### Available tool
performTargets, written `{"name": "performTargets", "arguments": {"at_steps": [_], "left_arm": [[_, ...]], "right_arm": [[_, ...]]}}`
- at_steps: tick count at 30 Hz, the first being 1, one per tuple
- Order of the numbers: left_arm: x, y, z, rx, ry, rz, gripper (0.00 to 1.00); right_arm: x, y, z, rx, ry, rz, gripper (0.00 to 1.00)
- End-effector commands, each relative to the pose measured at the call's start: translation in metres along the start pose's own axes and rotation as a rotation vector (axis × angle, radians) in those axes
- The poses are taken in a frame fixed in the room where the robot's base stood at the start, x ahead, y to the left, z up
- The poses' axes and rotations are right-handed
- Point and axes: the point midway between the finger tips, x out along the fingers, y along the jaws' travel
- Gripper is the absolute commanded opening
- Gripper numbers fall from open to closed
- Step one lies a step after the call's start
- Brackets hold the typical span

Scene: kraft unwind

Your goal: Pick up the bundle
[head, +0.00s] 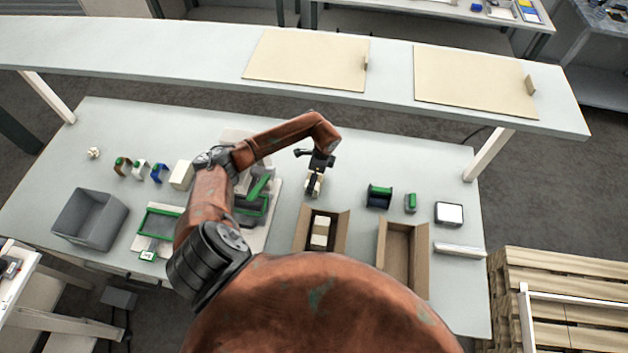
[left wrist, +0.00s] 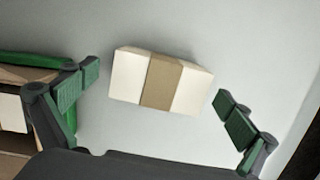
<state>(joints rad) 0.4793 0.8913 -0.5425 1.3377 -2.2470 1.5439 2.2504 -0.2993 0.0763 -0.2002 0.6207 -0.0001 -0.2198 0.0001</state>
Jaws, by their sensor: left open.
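The bundle is a white block with a brown kraft band around its middle. In the left wrist view the bundle (left wrist: 127,76) lies on the pale table, between the spread fingers. In the head view the bundle (head: 313,186) shows just below my left gripper (head: 316,165), behind the open carton. My left gripper also shows in the left wrist view (left wrist: 158,88); it is open, with green-padded fingers either side of the bundle and gaps at both ends. Its height above the bundle is hard to tell. My right gripper is not in view.
An open carton (head: 342,236) with white banded blocks stands in front of the bundle. An empty carton (head: 402,227) is to its right. A grey bin (head: 92,194) stands at left. Green-and-dark holders (head: 379,196) stand right. A raised shelf (head: 390,60) crosses behind.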

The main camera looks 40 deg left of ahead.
Motion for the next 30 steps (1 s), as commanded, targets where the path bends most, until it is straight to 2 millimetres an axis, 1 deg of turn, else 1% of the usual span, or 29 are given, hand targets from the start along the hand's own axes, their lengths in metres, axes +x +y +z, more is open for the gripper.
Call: {"name": "performTargets", "arguments": {"at_steps": [6,7,15,27,30], "left_arm": [[0.0014,-0.0003,0.0003,0.0,0.0,-0.001,1.0],[0.0013,-0.0003,0.0003,0.0,0.0,-0.001,0.99],[0.001,-0.0003,0.0002,0.0,0.0,-0.001,0.8],[0.001,-0.0002,0.0003,0.0,0.0,0.0,0.53],[0.0007,-0.0004,0.0002,0.0,0.0,-0.001,0.52]], "right_arm": [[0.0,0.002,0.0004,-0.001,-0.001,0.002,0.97],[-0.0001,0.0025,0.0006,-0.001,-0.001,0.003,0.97],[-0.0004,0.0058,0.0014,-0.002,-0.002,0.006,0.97],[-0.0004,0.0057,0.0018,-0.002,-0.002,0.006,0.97],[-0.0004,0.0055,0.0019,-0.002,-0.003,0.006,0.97]]}}
